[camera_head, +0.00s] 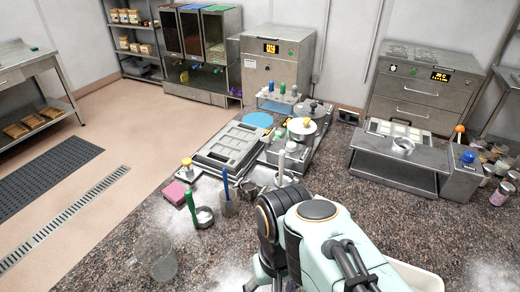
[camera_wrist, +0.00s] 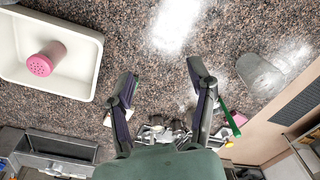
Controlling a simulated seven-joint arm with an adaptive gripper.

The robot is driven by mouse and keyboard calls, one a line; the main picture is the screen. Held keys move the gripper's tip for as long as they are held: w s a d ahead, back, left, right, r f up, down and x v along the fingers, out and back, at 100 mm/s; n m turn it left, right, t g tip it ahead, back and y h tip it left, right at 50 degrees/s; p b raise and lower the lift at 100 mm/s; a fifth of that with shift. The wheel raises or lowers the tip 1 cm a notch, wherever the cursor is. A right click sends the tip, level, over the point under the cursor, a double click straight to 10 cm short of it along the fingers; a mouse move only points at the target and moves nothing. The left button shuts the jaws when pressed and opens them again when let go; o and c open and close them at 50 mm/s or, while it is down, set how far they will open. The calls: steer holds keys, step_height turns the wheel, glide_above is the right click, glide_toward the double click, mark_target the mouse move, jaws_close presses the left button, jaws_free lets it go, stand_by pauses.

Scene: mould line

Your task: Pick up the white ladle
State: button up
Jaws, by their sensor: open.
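The white ladle (camera_head: 281,163) shows in the head view as a pale upright handle just beyond my arm. Its lower end is at a small metal cup, partly hidden by the arm, so I cannot tell how it sits. A blue-handled ladle (camera_head: 225,184) and a green-handled ladle (camera_head: 191,208) stand to its left. In the wrist view my gripper (camera_wrist: 162,68) is open and empty, with bare speckled counter between its fingertips. A green handle (camera_wrist: 232,121) shows beside the right finger. I cannot make out the white ladle in the wrist view.
A clear jug (camera_head: 154,255) stands at the counter's front left. A white tray (camera_wrist: 88,85) holds a pink shaker (camera_wrist: 45,60). Behind are a mould tray (camera_head: 228,146), a lidded pot (camera_head: 302,128) and a metal stand (camera_head: 396,168). White powder (camera_wrist: 176,22) lies on open counter.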

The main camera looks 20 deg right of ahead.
steer(key=w+d+r+m+t, duration=0.15)
steer(key=w+m, duration=0.45)
steer(key=w, duration=0.7)
steer(key=m+t, duration=0.4)
steer(key=m, duration=1.5)
glide_toward(283, 162)
steer(key=shift+y, duration=0.4)
steer(key=x, duration=0.5)
steer(key=shift+d, duration=0.35)
steer(key=shift+w+f, duration=0.2)
steer(key=shift+f, duration=0.1)
steer(key=x, duration=0.6)
